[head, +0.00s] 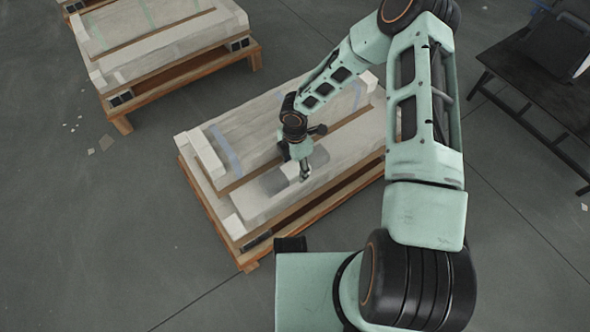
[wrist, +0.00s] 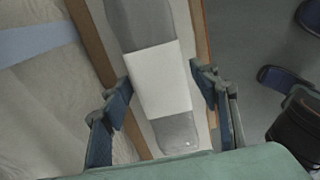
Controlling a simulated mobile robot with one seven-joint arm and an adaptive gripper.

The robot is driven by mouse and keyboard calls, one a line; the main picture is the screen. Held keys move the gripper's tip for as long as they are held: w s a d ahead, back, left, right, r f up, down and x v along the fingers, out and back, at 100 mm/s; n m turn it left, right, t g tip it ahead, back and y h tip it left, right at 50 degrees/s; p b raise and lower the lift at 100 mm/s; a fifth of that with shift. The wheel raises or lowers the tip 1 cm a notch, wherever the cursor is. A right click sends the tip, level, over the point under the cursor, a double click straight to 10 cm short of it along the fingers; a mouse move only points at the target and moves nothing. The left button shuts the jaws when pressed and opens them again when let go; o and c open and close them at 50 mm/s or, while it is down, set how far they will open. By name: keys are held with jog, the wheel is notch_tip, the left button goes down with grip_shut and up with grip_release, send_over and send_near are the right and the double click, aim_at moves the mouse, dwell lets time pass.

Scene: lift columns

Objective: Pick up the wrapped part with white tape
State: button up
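The wrapped part (wrist: 140,25) is a long grey piece with a wide white tape band (wrist: 162,78) around it, in the middle of the wrist view. In the head view the grey part (head: 272,183) lies on the near side of a pallet load, partly hidden by my gripper (head: 304,176). In the wrist view my gripper (wrist: 162,86) is open, with one finger on each side of the taped section. Small gaps seem to show between the fingers and the tape. Whether either finger touches it is hard to tell.
The part rests on a pale wrapped load on a wooden pallet (head: 217,211). A wooden strip and a taller wrapped bundle (head: 247,138) with bluish straps lie beside it. A second loaded pallet (head: 185,73) stands at upper left, a dark bench (head: 535,85) at upper right. Floor between is open.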

jog(key=c, duration=1.2)
grip_shut()
jog(key=shift+r, duration=0.1)
